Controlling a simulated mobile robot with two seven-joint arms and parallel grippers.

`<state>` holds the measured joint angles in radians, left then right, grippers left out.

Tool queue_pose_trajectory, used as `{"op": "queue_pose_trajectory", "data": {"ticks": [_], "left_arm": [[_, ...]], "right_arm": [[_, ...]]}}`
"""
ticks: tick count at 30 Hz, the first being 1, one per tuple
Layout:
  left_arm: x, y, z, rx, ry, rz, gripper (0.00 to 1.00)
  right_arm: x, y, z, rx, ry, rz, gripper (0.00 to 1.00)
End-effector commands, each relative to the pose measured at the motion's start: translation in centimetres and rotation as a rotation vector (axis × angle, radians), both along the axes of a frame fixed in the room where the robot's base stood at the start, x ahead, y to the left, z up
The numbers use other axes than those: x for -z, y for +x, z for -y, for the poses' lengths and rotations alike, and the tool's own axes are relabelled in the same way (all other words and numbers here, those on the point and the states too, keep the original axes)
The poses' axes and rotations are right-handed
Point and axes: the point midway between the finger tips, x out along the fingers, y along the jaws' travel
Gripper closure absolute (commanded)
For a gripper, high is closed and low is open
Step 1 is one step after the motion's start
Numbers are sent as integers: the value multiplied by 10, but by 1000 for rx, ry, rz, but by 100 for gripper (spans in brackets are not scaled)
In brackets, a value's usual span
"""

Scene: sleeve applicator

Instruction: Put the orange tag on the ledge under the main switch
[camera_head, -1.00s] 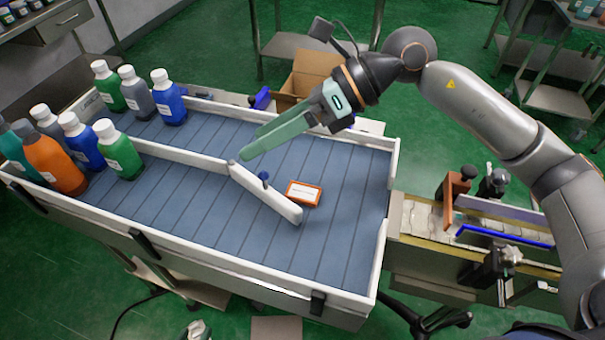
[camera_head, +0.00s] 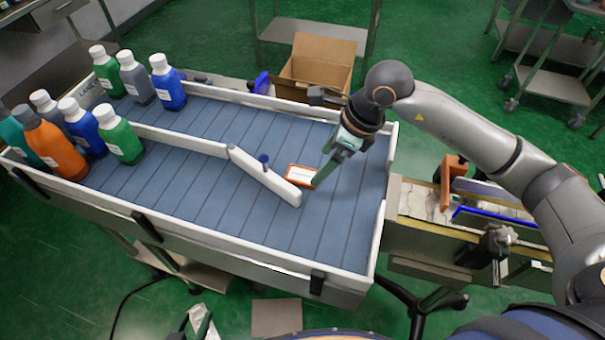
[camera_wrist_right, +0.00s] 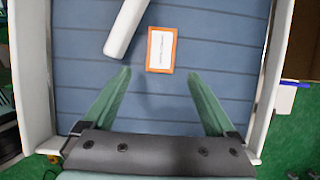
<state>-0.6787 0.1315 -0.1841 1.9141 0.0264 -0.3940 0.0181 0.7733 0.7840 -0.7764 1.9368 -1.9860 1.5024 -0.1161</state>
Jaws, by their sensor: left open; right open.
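The orange tag (camera_head: 299,174), an orange-edged rectangle with a white label, lies flat on the blue slatted conveyor bed (camera_head: 215,195). It touches or nearly touches the white divider's end; I cannot tell which. My right gripper (camera_head: 317,186) points down at the tag's right side. In the right wrist view, the tag (camera_wrist_right: 161,50) lies just ahead of and between the spread green fingers of the right gripper (camera_wrist_right: 160,73), which is open and empty. My left gripper (camera_head: 199,322) is open at the bottom edge, partly cut off. I cannot make out the main switch or its ledge.
Several capped bottles (camera_head: 122,140) stand at the left of the bed. A white divider (camera_head: 265,177) with a blue knob crosses its middle, and white side walls surround it. A cardboard box (camera_head: 318,70) stands behind. A narrower conveyor (camera_head: 420,200) adjoins at right.

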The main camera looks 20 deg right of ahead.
Motion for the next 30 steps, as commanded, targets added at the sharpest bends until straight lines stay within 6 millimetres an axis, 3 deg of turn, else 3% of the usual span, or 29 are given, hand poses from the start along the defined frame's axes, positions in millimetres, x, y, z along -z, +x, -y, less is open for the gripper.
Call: {"op": "queue_pose_trajectory", "data": {"ticks": [9,19,30], "left_arm": [[-8,0,0,0,0,0,50],[-8,0,0,0,0,0,50],[-8,0,0,0,0,0,50]], "right_arm": [[41,8,-11,-1,1,-4,9],[48,10,-13,0,1,-1,9],[47,10,-13,0,1,-1,50]]}}
